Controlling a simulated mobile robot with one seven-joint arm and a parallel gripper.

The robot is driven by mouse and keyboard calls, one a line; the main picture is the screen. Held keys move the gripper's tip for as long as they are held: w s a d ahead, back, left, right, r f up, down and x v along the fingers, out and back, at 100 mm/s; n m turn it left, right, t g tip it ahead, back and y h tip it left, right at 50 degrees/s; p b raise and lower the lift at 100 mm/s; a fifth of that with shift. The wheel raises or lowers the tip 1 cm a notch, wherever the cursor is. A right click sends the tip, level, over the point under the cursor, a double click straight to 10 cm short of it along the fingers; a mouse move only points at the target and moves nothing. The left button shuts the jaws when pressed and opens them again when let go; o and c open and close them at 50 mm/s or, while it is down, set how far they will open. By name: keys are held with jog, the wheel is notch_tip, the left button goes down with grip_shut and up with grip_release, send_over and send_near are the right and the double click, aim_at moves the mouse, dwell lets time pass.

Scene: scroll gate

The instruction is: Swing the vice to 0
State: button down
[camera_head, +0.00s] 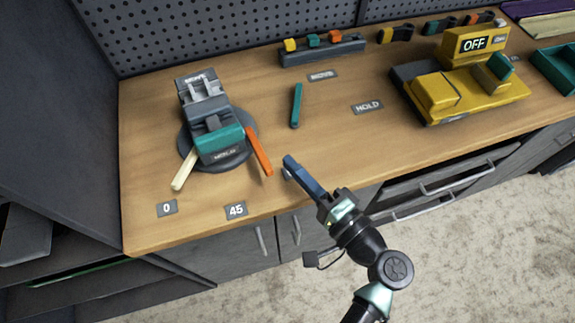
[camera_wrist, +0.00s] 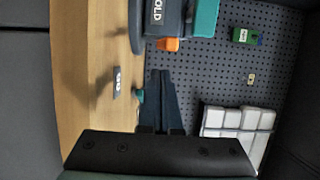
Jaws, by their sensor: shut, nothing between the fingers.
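The vice (camera_head: 218,142) has a grey body and teal front jaw on a round dark base (camera_head: 186,150) at the bench's left end. Its front faces the bench edge, roughly towards the 45 plate (camera_head: 236,210). A cream lever (camera_head: 184,171) points down-left towards the 0 plate (camera_head: 167,209). An orange lever (camera_head: 259,151) points down-right, right of the 45 plate. My gripper (camera_head: 288,164) is shut and empty, just right of the orange lever's tip and apart from it. In the wrist view, the shut fingers (camera_wrist: 162,74) lie below a small orange end (camera_wrist: 168,44).
A loose teal bar (camera_head: 296,105) lies on the bench near the HOLD plate (camera_head: 368,107). A yellow machine marked OFF (camera_head: 470,85) stands to the right. A rack with coloured blocks (camera_head: 322,51) is at the back by the pegboard. The bench between gripper and teal bar is clear.

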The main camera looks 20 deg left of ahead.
aim_at(268, 176)
jog(key=shift+s+a, duration=0.55)
jog(key=shift+a, duration=0.05)
jog(key=shift+s, duration=0.1)
jog(key=shift+s+a+p, duration=0.2)
jog(key=shift+s+a, duration=0.1)
jog(key=shift+s, duration=0.3)
jog(key=shift+s+a+p, duration=0.2)
jog(key=shift+s+a, duration=0.1)
jog(key=shift+s, duration=0.3)
